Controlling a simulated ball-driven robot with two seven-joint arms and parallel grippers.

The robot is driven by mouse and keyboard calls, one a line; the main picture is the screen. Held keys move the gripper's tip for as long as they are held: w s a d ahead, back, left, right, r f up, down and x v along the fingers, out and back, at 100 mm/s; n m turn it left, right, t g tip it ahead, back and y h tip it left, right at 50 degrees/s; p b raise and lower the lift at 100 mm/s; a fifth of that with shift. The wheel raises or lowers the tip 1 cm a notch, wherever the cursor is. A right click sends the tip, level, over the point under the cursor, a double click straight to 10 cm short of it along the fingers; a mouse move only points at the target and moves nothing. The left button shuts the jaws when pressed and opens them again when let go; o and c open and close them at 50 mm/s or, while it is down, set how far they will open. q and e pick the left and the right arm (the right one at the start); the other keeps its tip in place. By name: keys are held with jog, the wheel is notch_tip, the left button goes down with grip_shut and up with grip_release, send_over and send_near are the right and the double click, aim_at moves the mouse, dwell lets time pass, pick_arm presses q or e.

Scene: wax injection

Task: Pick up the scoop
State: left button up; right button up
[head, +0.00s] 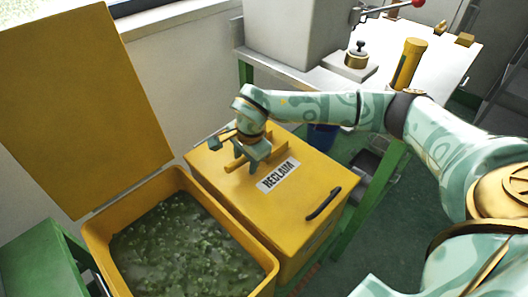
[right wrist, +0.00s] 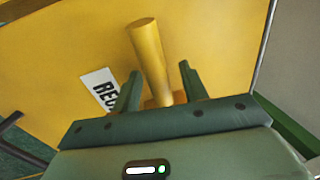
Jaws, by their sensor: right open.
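A yellow bar-like piece, apparently the scoop's handle (right wrist: 150,55), stands between the two fingers of my right gripper (right wrist: 160,88) in the right wrist view. The fingers are apart, with a gap visible on each side of the handle. In the head view my right gripper (head: 250,158) points down just over the yellow lid marked RECLAIM, and small yellow parts of the scoop (head: 236,164) show around its fingers. The rest of the scoop is hidden or blends with the lid. My left gripper is not in view.
The yellow RECLAIM lid (head: 290,215) has a black handle (head: 323,204) at its right. An open yellow bin (head: 180,185) of greenish pieces stands to its left, its raised lid (head: 80,95) behind. A table (head: 455,60) with a yellow cylinder (head: 408,62) is at the back right.

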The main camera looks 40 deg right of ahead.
jog(key=shift+r, duration=0.1)
jog(key=c, duration=0.8)
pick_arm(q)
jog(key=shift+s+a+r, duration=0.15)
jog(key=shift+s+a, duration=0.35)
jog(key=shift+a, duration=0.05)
pick_arm(e)
grip_shut()
